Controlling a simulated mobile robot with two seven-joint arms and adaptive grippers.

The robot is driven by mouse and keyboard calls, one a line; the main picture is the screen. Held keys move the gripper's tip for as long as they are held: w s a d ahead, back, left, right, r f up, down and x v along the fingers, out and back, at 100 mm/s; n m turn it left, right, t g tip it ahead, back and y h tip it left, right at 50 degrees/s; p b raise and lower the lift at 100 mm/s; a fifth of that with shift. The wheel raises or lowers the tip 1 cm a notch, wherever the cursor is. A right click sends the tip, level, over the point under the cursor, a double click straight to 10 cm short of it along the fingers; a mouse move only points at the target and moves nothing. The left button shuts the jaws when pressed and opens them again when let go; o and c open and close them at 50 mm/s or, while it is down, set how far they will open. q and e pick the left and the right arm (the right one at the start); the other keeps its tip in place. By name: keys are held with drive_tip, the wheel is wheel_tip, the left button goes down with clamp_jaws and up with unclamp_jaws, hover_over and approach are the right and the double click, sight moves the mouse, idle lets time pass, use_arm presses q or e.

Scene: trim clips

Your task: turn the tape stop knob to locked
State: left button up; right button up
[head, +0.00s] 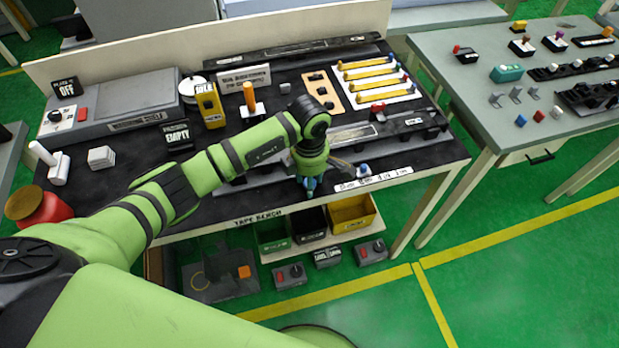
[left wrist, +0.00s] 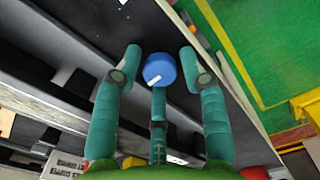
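In the left wrist view a round blue knob (left wrist: 159,69) with a short white pointer mark sits between the tips of my left gripper (left wrist: 160,68). The fingers are spread, with a visible gap on each side of the knob. A third finger shows below it. In the head view my left gripper (head: 310,184) points down over the front edge of the tape bench (head: 228,207). The arm and fingers hide much of that spot. A small blue and white knob (head: 363,170) stands right of it; I cannot tell whether it is the same knob. My right gripper is not in view.
A white label strip (head: 374,179) runs along the bench's front edge. Yellow strips (head: 370,75), a yellow block (head: 210,104) and an orange-handled tool (head: 250,97) lie behind my arm. A yellow bin (head: 352,212) sits under the front edge.

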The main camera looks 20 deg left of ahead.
use_arm(q)
clamp_jaws()
